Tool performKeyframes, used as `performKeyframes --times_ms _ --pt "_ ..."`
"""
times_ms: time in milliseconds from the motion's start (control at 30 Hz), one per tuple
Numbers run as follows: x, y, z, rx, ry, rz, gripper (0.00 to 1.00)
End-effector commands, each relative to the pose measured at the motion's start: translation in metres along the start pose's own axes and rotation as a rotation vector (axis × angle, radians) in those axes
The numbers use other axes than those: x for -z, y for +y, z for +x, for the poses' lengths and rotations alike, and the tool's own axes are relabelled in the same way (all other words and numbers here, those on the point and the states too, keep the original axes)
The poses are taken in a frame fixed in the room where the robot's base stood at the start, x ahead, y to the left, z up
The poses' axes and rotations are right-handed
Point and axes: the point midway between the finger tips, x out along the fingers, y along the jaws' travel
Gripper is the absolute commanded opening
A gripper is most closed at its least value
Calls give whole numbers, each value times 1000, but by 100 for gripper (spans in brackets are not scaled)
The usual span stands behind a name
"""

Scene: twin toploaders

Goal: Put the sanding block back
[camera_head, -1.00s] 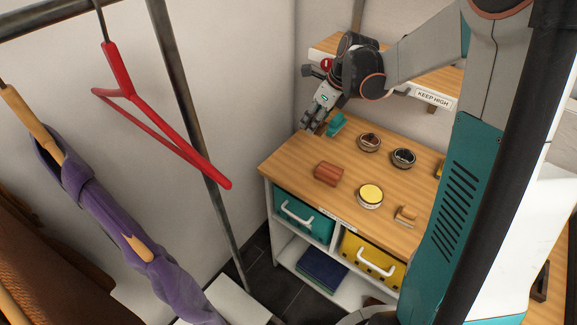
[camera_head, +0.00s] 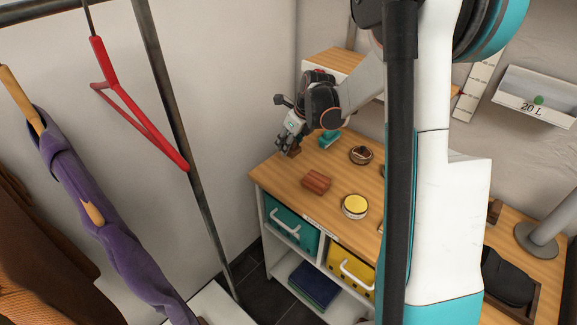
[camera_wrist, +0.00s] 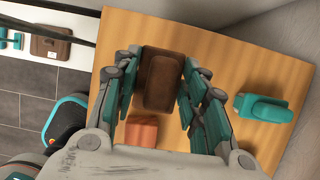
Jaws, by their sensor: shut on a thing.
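My gripper (camera_head: 290,144) is low at the back left corner of the wooden worktop (camera_head: 275,168). It is shut on a dark brown block (camera_wrist: 160,80), which sits between the teal finger pads in the wrist view. In the head view the fingers partly hide this block (camera_head: 295,152); I cannot tell if it touches the wood. A second, reddish-brown block (camera_head: 316,182) lies on the worktop nearer the front; it also shows in the wrist view (camera_wrist: 142,131). Which block is the sanding block is not marked.
A teal object (camera_head: 329,138) lies just right of my gripper. A round dark-topped tin (camera_head: 361,155) and a yellow-topped tin (camera_head: 355,206) stand on the worktop. Below are a teal drawer (camera_head: 291,222) and a yellow drawer (camera_head: 350,269). A raised wooden shelf (camera_head: 333,58) is behind.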

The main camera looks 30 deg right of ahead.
Motion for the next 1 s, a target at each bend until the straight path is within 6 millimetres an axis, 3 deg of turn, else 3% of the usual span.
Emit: performKeyframes --times_ms 100,433,633,1000 --pt "10 0 24 0 0 0 17" --pt "20 0 46 0 0 0 17" --pt "30 0 74 0 0 0 17" --pt "33 0 78 0 0 0 17"
